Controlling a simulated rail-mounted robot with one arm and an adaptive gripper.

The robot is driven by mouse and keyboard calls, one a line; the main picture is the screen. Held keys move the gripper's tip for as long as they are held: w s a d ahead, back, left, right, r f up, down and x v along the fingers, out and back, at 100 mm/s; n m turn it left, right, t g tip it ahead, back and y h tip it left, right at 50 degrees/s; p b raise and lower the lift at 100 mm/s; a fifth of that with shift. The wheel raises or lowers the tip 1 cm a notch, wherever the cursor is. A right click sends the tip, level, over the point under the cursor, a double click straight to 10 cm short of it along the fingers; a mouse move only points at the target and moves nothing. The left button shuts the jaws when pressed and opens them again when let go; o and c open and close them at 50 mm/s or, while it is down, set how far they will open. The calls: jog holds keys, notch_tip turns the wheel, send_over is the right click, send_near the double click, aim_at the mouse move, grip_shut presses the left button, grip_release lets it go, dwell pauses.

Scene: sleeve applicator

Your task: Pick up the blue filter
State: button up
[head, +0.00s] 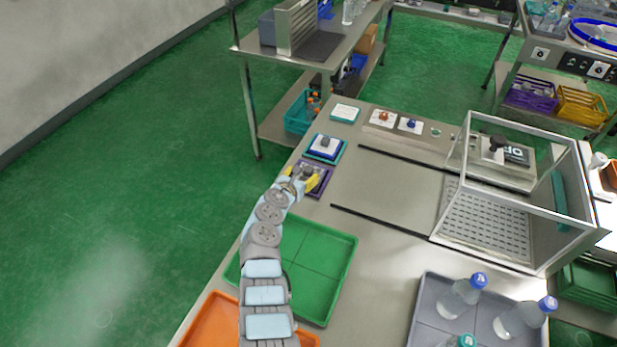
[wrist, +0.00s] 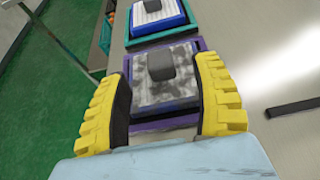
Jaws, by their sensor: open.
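A filter with a white top, bright blue base and dark knob (head: 325,145) sits in a teal-rimmed tray; it also shows at the top of the wrist view (wrist: 158,17). A nearer filter with a mottled grey top, blue-grey edge and dark knob (wrist: 165,82) sits in a purple tray (wrist: 205,44). My gripper (wrist: 162,72) is open, its yellow fingers on either side of the nearer filter. In the head view my gripper (head: 302,177) is over the purple tray and covers much of that filter. I cannot tell whether the fingers touch it.
A green tray (head: 325,255) lies under my arm, with an orange tray (head: 208,325) nearer. A clear-walled enclosure (head: 520,195) stands right, and a grey tray with bottles (head: 418,318) is at lower right. Dark rails (head: 385,224) cross the otherwise clear bench middle.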

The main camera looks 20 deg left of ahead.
aim_at(306, 172)
jog(key=shift+w+f+b, duration=0.5)
jog(key=shift+w+b, duration=0.05)
jog(key=shift+b, duration=0.1)
jog(key=shift+w+f+b, duration=0.15)
jog(key=shift+w+b, duration=0.45)
jog(key=shift+b, duration=0.05)
jog(key=shift+w+f+b, duration=0.35)
jog(key=shift+w+b, duration=0.15)
jog(key=shift+b, duration=0.15)
jog(key=shift+w+f+b, duration=0.15)
jog(key=shift+w+b, duration=0.55)
grip_shut()
